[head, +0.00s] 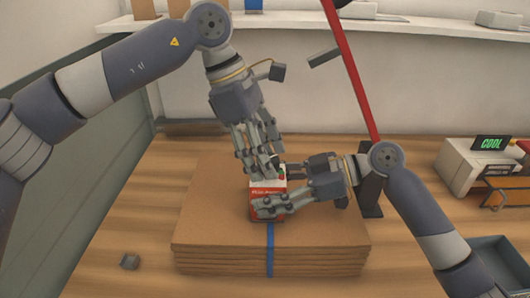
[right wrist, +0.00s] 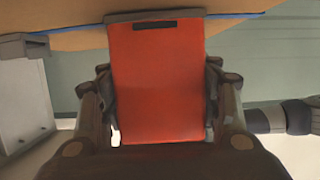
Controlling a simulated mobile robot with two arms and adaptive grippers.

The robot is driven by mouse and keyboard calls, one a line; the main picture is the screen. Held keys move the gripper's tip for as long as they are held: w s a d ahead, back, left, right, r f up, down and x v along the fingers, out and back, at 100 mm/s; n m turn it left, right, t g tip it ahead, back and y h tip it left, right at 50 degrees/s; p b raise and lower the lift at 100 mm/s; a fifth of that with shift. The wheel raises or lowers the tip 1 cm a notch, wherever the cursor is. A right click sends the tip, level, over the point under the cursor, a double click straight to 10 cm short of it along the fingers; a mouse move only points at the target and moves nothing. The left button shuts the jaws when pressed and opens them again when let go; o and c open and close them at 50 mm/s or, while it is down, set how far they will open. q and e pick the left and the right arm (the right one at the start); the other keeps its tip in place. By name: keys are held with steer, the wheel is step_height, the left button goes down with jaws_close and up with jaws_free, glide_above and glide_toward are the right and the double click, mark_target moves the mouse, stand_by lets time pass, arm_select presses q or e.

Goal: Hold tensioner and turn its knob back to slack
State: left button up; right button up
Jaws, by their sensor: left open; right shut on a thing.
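The red and white tensioner (head: 267,187) sits on top of the cardboard stack, at the blue strap (head: 270,245). My right gripper (head: 277,190) is shut on the tensioner from the right. In the right wrist view the tensioner's orange-red face (right wrist: 158,85) fills the space between the fingers of my right gripper (right wrist: 160,110). My left gripper (head: 264,163) is open and points down just above the top of the tensioner. Its fingers largely hide the knob, so I cannot tell whether they touch it.
The stack of flat cardboard (head: 210,215) lies on the wooden table. A red lever (head: 350,70) rises on the right. A machine with a COOL display (head: 491,143) and a grey bin (head: 502,258) stand farther right.

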steer(key=shift+r, duration=0.15)
arm_select(q)
steer(key=c, duration=1.1)
steer(key=shift+o, duration=0.2)
